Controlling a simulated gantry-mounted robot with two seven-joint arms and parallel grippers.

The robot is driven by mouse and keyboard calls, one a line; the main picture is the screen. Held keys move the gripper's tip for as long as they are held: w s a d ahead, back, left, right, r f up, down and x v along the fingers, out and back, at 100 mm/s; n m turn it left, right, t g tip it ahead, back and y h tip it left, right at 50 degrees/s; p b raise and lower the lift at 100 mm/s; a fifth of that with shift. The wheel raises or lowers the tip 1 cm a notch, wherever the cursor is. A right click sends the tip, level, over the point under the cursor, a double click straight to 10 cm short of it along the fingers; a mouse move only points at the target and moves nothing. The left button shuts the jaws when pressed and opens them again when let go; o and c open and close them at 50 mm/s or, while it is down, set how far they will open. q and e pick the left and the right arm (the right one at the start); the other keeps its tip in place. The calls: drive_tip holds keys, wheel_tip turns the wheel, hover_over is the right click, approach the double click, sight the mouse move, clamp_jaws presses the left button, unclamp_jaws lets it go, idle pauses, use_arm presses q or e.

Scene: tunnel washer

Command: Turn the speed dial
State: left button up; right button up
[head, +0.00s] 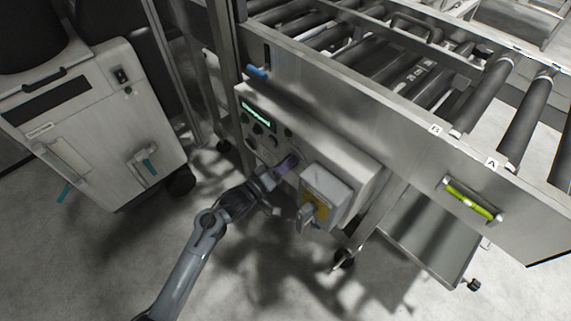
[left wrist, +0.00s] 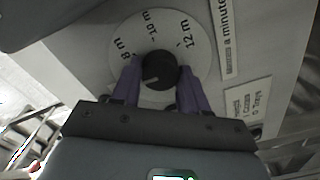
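The speed dial (left wrist: 160,70) is a round black knob on a white disc (left wrist: 138,34) marked 8 m, 10 m and 12 m. A pale line on the knob points to the lower left in the left wrist view. The purple fingers of my left gripper (left wrist: 160,78) stand on both sides of the knob with no clear gap, so it looks shut on it. In the head view my left gripper (head: 284,167) is at the lower right of the control panel (head: 258,126) and hides the dial. My right gripper is not in view.
A grey box with a yellow plate and handle (head: 312,208) sticks out just right of my left gripper. The roller conveyor (head: 400,100) is above the panel. A white wheeled cabinet (head: 105,130) stands at the left, with open floor between.

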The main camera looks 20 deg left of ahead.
use_arm(q)
drive_tip(key=shift+c, duration=1)
drive_tip(key=shift+f+m+p, duration=0.1)
drive_tip(key=shift+m+p, duration=4.75)
drive_tip(key=shift+m, duration=5.05)
